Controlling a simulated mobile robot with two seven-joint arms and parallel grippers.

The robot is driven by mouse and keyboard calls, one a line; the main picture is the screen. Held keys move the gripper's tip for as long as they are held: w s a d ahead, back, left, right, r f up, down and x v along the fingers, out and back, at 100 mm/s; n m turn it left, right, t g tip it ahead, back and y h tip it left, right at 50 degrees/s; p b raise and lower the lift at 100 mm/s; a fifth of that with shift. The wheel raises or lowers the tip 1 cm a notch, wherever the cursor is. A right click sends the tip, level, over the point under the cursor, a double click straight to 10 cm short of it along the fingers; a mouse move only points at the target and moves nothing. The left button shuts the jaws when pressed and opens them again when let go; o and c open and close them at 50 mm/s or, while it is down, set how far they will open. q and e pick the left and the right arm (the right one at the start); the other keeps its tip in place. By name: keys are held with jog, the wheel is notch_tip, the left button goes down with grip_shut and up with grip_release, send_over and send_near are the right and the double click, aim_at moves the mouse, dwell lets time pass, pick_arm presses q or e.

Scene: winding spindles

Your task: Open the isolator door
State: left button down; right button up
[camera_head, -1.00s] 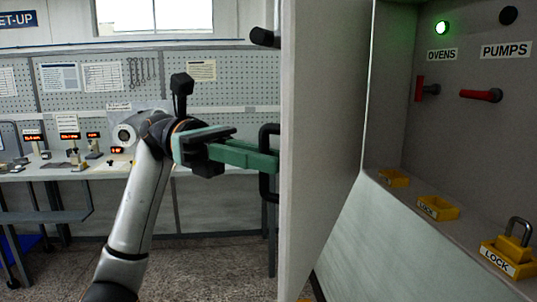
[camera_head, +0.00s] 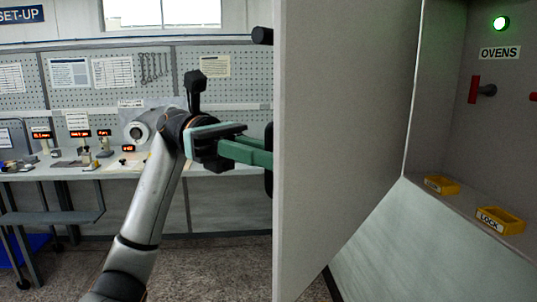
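The isolator door (camera_head: 340,130) is a grey panel standing wide open, swung toward me and to the left of the cabinet opening. Its dark handle (camera_head: 268,150) is on the door's left face and is mostly hidden by the door's edge. My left gripper (camera_head: 256,153) has green fingers that reach to the handle; their tips are hidden behind the door edge, so I cannot tell whether they grip it. My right gripper is not in view.
Inside the cabinet are a red OVENS switch (camera_head: 475,89), a green lamp (camera_head: 501,23) and a shelf with yellow lock holders (camera_head: 500,220). A workbench (camera_head: 90,169) with small displays stands behind at the left. Speckled floor shows below.

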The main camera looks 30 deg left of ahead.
pick_arm(q)
jog(key=shift+w+a+f, duration=0.1)
jog(key=shift+a, duration=0.1)
dwell(0.4)
jog(key=c, duration=0.9)
grip_release()
jog(key=shift+a, duration=0.1)
jog(key=v, duration=1.2)
jog(key=shift+a, duration=0.2)
